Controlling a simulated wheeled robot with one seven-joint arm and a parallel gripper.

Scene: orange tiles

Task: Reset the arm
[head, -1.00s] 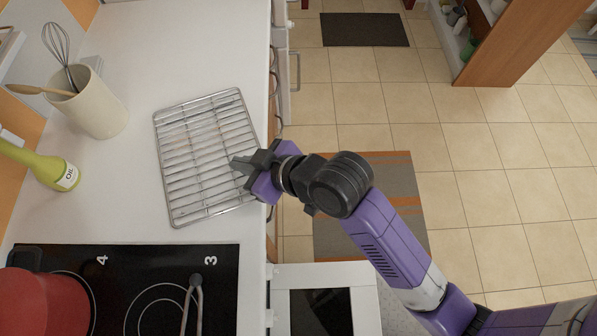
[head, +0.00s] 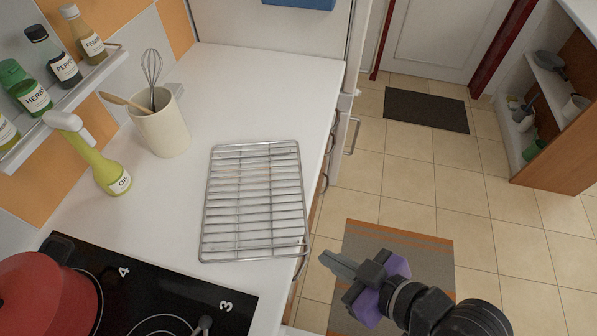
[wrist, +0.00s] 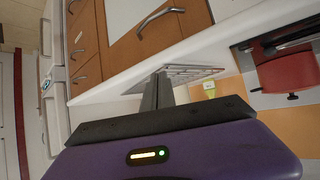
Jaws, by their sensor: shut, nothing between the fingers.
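My gripper (head: 340,265) is shut and empty. In the head view it hangs over the floor side, to the right of the counter's front edge, apart from the wire rack. Its dark fingers (wrist: 158,92) are together in the wrist view. The wire rack (head: 254,218) lies flat on the white counter. In the wrist view the rack (wrist: 190,71) shows beyond the fingertips, partly hidden by them. My purple and black wrist shows at the bottom right of the head view.
A cooktop (head: 150,300) with a red pot (head: 45,300) is at the lower left. Cabinet handles (head: 352,135) stick out along the counter front. The tiled floor (head: 430,180) at right is open.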

